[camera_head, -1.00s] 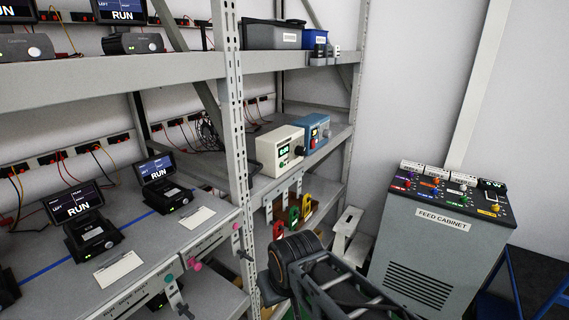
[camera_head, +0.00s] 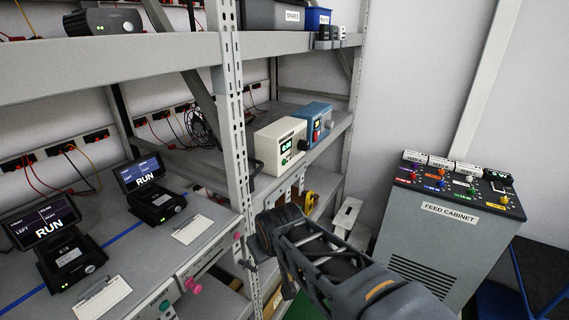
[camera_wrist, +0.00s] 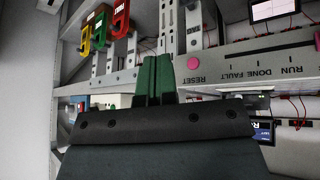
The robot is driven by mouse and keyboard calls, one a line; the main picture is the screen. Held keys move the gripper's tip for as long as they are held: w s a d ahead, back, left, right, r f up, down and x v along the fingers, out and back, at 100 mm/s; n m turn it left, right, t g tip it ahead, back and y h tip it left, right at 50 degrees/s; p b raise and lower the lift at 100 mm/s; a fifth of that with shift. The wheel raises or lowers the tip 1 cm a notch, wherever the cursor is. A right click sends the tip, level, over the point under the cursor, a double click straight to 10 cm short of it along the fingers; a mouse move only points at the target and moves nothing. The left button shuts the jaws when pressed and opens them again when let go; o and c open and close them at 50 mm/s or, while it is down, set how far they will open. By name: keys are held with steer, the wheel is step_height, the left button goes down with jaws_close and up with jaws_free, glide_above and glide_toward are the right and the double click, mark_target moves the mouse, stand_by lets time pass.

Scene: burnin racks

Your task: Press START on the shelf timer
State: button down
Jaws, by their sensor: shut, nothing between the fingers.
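The likely shelf timer is a cream box (camera_head: 280,146) with a lit green display, on the middle shelf of the right-hand rack bay. Its front controls are too small to read, so I cannot make out START. A blue box (camera_head: 313,124) with a red control stands right beside it. My gripper (camera_wrist: 153,78) shows in the wrist view with its green fingers together and empty. In the head view my arm's end is below and in front of the cream box, apart from it. The timer is not clearly seen in the wrist view.
A slotted rack upright (camera_head: 232,130) stands left of the cream box. The feed cabinet (camera_head: 445,240) stands at right.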

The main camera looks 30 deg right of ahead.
steer(key=w+d+r+t+h, duration=0.1)
steer(key=w+d+t+h, duration=0.15)
steer(key=w+d, duration=0.55)
steer(key=n+t+h, duration=0.2)
steer(key=n+t, duration=0.4)
steer(key=t, duration=0.3)
glide_toward(284, 162)
steer(key=s+d, duration=0.2)
steer(key=d, duration=0.8)
steer(key=shift+w+a+f+b, duration=0.1)
steer(key=shift+a+f+b, duration=0.1)
steer(key=shift+f+b, duration=0.1)
steer(key=shift+w+a, duration=0.1)
steer(key=w+a, duration=0.4)
steer(key=w, duration=0.3)
steer(key=shift+w, duration=0.3)
